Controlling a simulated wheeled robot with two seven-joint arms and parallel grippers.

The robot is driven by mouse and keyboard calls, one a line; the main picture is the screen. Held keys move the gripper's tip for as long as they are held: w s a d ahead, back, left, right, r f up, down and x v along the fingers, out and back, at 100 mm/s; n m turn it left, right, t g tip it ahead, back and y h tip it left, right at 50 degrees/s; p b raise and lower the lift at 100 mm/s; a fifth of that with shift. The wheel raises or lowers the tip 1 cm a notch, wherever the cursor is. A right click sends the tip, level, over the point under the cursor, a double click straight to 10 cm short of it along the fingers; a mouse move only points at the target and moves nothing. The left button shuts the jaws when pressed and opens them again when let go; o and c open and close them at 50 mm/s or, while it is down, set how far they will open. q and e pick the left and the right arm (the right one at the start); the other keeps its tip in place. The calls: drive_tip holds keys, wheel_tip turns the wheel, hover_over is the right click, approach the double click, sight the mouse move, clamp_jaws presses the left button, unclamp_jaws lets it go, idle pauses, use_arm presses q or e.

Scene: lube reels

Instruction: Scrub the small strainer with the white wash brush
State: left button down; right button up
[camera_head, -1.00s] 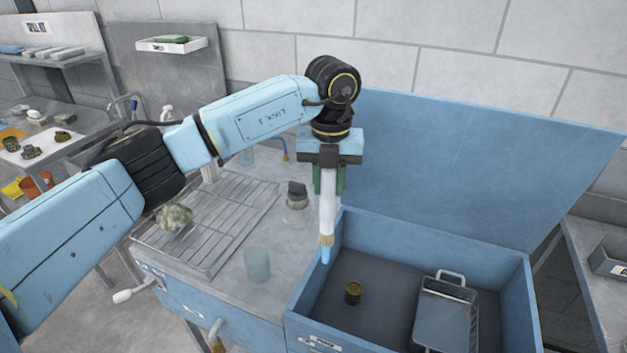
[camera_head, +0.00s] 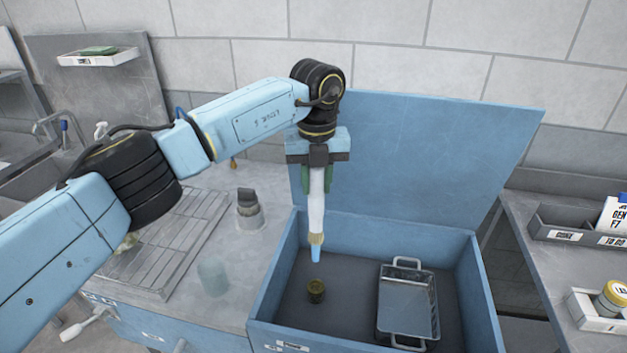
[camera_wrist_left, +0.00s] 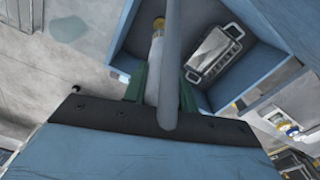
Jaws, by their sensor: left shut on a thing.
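The white wash brush (camera_head: 316,212) hangs upright, with a tan band and a blue tip at its lower end. My left gripper (camera_head: 316,188) is shut on its upper part with green fingers. A small dark olive cylinder (camera_head: 316,291), which looks like the small strainer, stands on the floor of the blue basin. The brush tip shows just above it in the head view, with a gap between them. In the left wrist view the brush (camera_wrist_left: 155,68) points away between the fingers, and a grey bar partly covers the view. My right gripper is not in view.
A metal basket (camera_head: 407,305) with handles lies right of the cylinder in the blue basin (camera_head: 262,300). The raised blue lid (camera_head: 420,160) stands behind. Bins (camera_head: 575,225) stand right.

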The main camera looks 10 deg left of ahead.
sight(323, 241)
use_arm(q)
drive_tip(key=shift+f+b, duration=4.85)
drive_tip(key=shift+f, duration=3.5)
drive_tip(key=shift+f+b, duration=0.35)
drive_tip(key=shift+f, duration=0.3)
drive_tip(key=shift+a+r+p, duration=0.15)
drive_tip(key=shift+a+p, duration=0.2)
drive_tip(key=shift+a, duration=0.55)
drive_tip(key=shift+d, duration=0.2)
drive_tip(key=d+b, duration=0.1)
drive_tip(key=d, duration=0.2)
drive_tip(key=shift+s+d, duration=0.1)
